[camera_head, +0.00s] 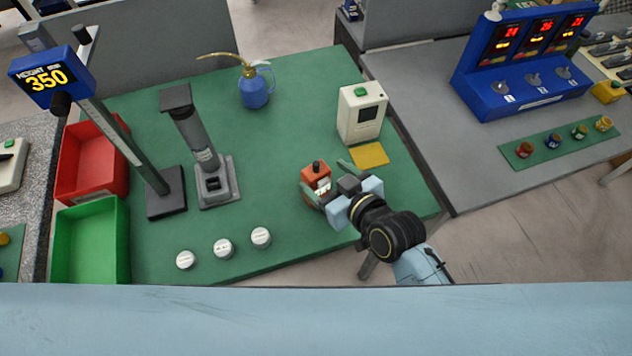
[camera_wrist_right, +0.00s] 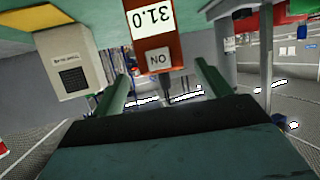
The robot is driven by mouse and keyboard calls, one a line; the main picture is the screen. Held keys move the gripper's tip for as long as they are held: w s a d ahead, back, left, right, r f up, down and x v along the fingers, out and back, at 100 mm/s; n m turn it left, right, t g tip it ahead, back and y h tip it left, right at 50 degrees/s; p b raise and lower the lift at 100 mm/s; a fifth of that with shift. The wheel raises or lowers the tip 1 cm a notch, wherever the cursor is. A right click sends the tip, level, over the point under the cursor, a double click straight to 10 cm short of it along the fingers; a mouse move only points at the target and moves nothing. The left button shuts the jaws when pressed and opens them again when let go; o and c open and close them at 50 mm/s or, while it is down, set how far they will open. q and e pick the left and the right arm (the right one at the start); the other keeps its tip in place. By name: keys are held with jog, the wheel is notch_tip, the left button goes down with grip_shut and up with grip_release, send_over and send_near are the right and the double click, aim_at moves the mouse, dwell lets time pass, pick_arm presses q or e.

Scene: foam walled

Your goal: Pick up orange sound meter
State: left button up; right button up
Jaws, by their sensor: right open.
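In the right wrist view the meter (camera_wrist_right: 156,52) shows upside down, with a white "31.0" display and an "ON" label. My right gripper (camera_head: 325,183) is open, with its green fingers close around the meter. In the right wrist view the fingers (camera_wrist_right: 161,85) lie to either side of the meter's lower part in the picture, with gaps visible. I cannot tell whether either finger touches it. My left gripper is not in view.
A cream box with a green button (camera_head: 362,112) and a yellow pad (camera_head: 369,154) are just behind my right gripper. Three white round weights (camera_head: 223,248) lie at the front. A grey stand (camera_head: 216,186), blue oil can (camera_head: 255,88), red bin (camera_head: 92,160) and green bin (camera_head: 92,243) stand farther left.

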aim_at(312, 170)
jog(key=shift+s+f+x, duration=0.1)
jog(key=shift+f+x, duration=0.05)
jog(key=shift+x, duration=0.9)
jog(key=shift+s+f+x, duration=0.1)
jog(key=shift+x, duration=0.95)
jog(key=shift+s+f+x, duration=0.1)
jog(key=shift+f+x, duration=0.05)
jog(key=shift+x, duration=0.9)
jog(key=shift+c, duration=0.2)
jog(key=shift+r, duration=0.1)
jog(key=c, duration=1.2)
